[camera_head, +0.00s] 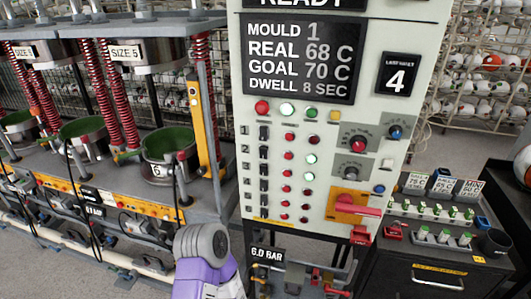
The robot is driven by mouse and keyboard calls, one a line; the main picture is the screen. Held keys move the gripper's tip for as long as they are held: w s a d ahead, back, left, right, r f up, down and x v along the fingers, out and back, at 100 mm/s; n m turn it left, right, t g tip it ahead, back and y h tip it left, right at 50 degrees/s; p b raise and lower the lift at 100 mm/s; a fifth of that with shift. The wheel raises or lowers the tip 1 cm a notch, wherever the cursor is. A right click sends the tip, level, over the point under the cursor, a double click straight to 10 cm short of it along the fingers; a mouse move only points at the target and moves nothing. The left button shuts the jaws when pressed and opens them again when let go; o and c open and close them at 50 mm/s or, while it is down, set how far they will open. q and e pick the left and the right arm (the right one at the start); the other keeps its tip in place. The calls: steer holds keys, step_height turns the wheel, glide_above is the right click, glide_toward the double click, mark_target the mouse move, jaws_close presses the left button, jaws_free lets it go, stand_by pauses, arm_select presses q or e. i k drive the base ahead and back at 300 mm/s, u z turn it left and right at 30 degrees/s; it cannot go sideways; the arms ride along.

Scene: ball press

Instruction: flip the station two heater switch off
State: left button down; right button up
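The control panel (400,30) stands upright in the middle, with a column of small dark switches down its left side, beside numbered labels. The station two switch (264,152) is the second from the top, next to the label 2. Its lever position is too small to tell. In its row, one lamp looks red (288,155) and the lamp farther right glows green (311,158). A purple and grey link of my arm shows at the bottom, below and left of the panel, apart from the switches. Neither gripper shows.
Presses with red springs and green-lined moulds (168,146) stand at left. The panel also carries a display (300,58), knobs (354,137) and a red handle (356,207) on an orange plate. A dark cabinet (436,275) stands at right.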

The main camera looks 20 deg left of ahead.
mark_target(263, 151)
steer(key=u, duration=0.75)
steer(key=i, duration=0.35)
steer(key=z, duration=0.45)
